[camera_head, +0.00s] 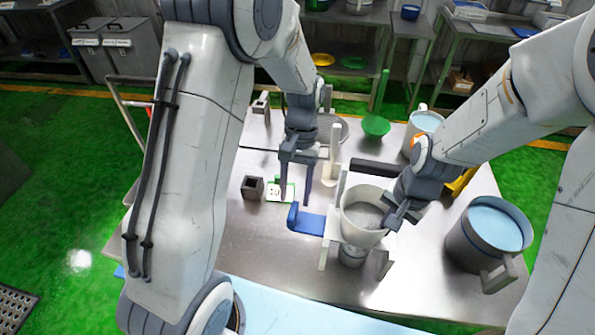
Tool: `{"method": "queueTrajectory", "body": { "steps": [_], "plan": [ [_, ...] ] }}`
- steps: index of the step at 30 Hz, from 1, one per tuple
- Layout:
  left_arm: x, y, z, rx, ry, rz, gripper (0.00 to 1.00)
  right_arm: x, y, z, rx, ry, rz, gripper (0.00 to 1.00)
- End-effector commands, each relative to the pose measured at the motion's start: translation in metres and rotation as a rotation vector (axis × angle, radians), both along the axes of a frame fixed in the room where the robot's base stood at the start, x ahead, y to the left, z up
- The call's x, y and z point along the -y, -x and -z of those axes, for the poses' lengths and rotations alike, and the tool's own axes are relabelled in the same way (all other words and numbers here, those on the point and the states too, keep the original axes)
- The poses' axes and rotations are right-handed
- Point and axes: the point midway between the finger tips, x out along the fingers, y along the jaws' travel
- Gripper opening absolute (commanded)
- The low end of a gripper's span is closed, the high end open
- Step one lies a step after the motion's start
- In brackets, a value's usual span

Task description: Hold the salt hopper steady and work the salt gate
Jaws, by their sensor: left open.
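The salt hopper (350,196) is a pale round bowl with grey grainy salt (363,215) in it, held in a light frame right of the table's middle. A flat blue piece with an upright end, which looks like the salt gate (308,223), sticks out at the hopper's left. My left gripper (294,195) is open, pointing down above and behind the blue piece, with nothing seen between its fingers. My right gripper (396,216) is at the hopper's right rim; whether its fingers are closed on the rim cannot be told. A small container (352,256) sits under the hopper.
A grey bucket with pale blue contents (463,245) stands at the right. A white marked card (281,192) and a small dark block (253,188) lie left of the gate. A green bowl (376,128) stands behind. The table's front left (262,243) is clear.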

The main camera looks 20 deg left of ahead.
Motion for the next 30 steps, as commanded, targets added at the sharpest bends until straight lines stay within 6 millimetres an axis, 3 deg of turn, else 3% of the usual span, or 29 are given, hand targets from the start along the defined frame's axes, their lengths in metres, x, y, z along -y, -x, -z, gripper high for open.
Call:
{"method": "queueTrajectory", "body": {
  "steps": [6, 12, 30],
  "plan": [
    [-0.001, -0.018, -0.041, 0.004, -0.001, -0.001, 0.53, 0.000, 0.000, 0.000, 0.001, 0.000, 0.000, 0.00],
    [-0.002, -0.025, -0.059, 0.001, 0.000, -0.001, 0.53, 0.000, 0.000, 0.000, 0.001, 0.000, 0.000, 0.00],
    [-0.002, -0.026, -0.062, -0.001, 0.000, -0.001, 0.53, 0.000, 0.000, 0.000, 0.001, 0.000, 0.000, 0.00]
  ]
}}
